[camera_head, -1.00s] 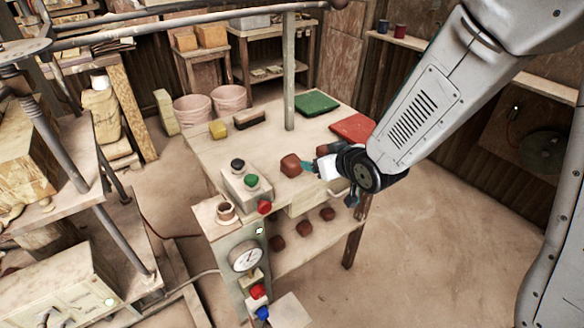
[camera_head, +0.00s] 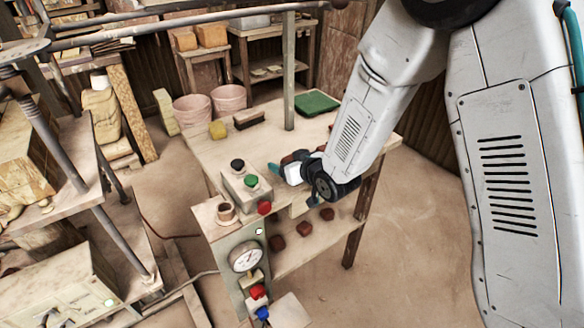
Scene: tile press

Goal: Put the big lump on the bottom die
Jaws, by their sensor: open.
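The big lump (camera_head: 288,159), a reddish-brown block, sits on the wooden table top, mostly hidden behind my gripper. My gripper (camera_head: 292,186) is over the table's front edge, in front of the lump. Its teal fingertips stand apart and nothing shows between them. Whether a finger touches the lump cannot be told. A press-like frame (camera_head: 58,140) with metal columns stands at the left, but I cannot clearly make out the bottom die.
A control box (camera_head: 246,187) with buttons stands just left of my gripper. Smaller brown lumps (camera_head: 304,229) lie on the shelf below.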

